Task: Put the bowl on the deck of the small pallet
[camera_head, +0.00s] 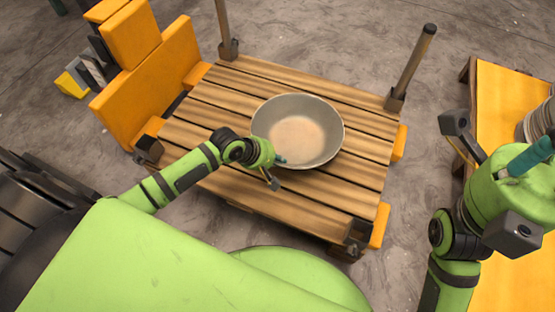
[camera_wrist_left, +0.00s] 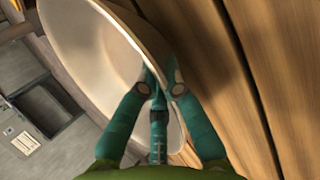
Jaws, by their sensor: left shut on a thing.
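A wide grey-white bowl (camera_head: 298,130) with a pale beige inside is over the slatted wooden deck of a pallet (camera_head: 215,115) in the head view. My left gripper (camera_head: 279,162) is at the bowl's near-left edge. In the left wrist view my left gripper (camera_wrist_left: 162,78) is shut on the wall of the bowl (camera_wrist_left: 95,60) at its rim. Wooden slats and a dark shadow show beside the bowl there; I cannot tell whether its base touches the deck. My right gripper (camera_head: 525,160) is at the right, away from the bowl, its fingers only partly visible.
Upright posts stand at the deck's far corners, one far right (camera_head: 415,62). An orange block structure (camera_head: 150,85) adjoins the deck's left side. An orange-topped table (camera_head: 500,100) stands at the right, with stacked round items (camera_head: 538,122). Bare deck surrounds the bowl.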

